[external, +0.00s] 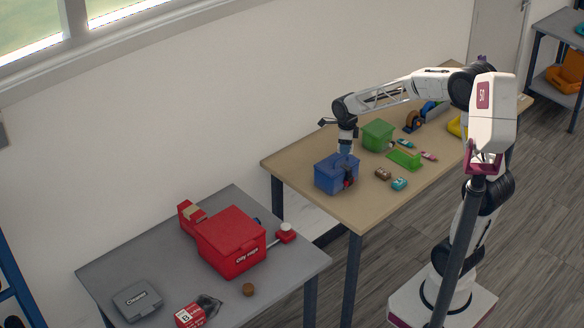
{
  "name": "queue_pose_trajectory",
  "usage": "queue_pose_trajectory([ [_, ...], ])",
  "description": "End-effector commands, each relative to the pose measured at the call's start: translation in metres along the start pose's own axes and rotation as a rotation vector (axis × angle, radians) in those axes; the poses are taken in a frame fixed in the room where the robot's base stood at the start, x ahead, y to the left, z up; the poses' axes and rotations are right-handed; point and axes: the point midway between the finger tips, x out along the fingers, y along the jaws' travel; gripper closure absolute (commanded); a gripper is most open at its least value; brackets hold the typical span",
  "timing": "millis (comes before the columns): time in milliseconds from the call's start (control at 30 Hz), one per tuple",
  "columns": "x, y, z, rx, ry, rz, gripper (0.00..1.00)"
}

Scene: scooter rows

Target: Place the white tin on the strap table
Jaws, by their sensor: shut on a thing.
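My gripper (345,151) is at the near end of the tan table (350,214), pointing down right at the blue box (326,179). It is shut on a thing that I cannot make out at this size. Its fingertips are partly hidden against the box, and I cannot tell whether they are in it or just above it. I cannot clearly pick out a white tin. The grey table (140,258) stands apart at the lower left. No strap is clear enough to tell which table is the strap table.
On the tan table are a green bin (377,135), a green tray (404,159) and several small items. A gap separates the tables.

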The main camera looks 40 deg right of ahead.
Motion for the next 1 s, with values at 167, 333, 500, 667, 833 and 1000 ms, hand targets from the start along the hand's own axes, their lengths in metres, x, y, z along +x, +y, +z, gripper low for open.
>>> queue_pose_trajectory([
  [167,0.002,-0.012,-0.043,0.064,-0.002,-0.001,0.83],
  [333,0.005,-0.018,-0.082,0.123,-0.001,-0.001,0.83],
  [500,0.008,-0.022,-0.119,0.18,-0.002,-0.002,0.83],
  [667,0.011,-0.023,-0.145,0.219,-0.003,-0.003,0.83],
  [833,0.014,-0.022,-0.165,0.251,-0.002,-0.002,0.83],
  [1000,0.017,-0.021,-0.182,0.278,-0.002,-0.002,0.83],
])
